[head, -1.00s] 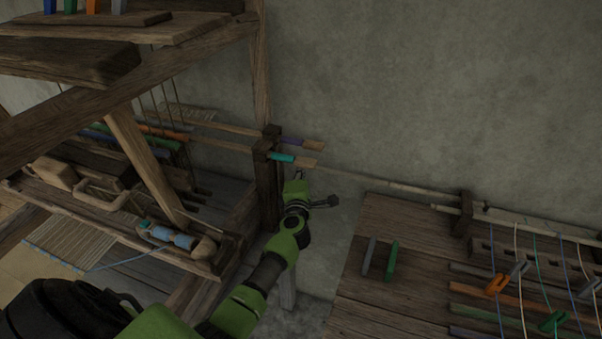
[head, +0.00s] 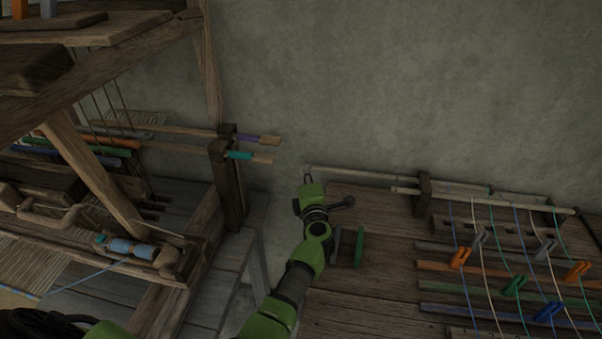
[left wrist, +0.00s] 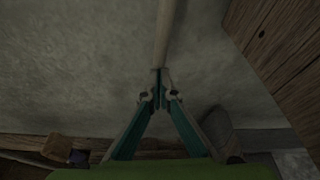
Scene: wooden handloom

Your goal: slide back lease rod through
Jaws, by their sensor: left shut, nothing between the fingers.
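The back lease rod (head: 365,174) is a long pale rod, lying behind a shorter-looking front rod (head: 405,191) at the right-hand table. Its left end sticks out past the dark upright post (head: 423,195), over a gap by the wall. My left gripper (head: 308,178) is at that left end. In the left wrist view the rod (left wrist: 164,30) runs straight out from the tips of my left gripper (left wrist: 160,75). The two fingers are shut, their tips together at the rod's end; I cannot tell whether they touch it. My right gripper is not in view.
The wooden loom frame (head: 226,190) stands at left, with two flat sticks, one purple-banded (head: 248,139) and one teal-banded (head: 239,155), jutting right. A green peg (head: 359,247) stands near my arm. Coloured threads and clips (head: 461,257) cover the right-hand table.

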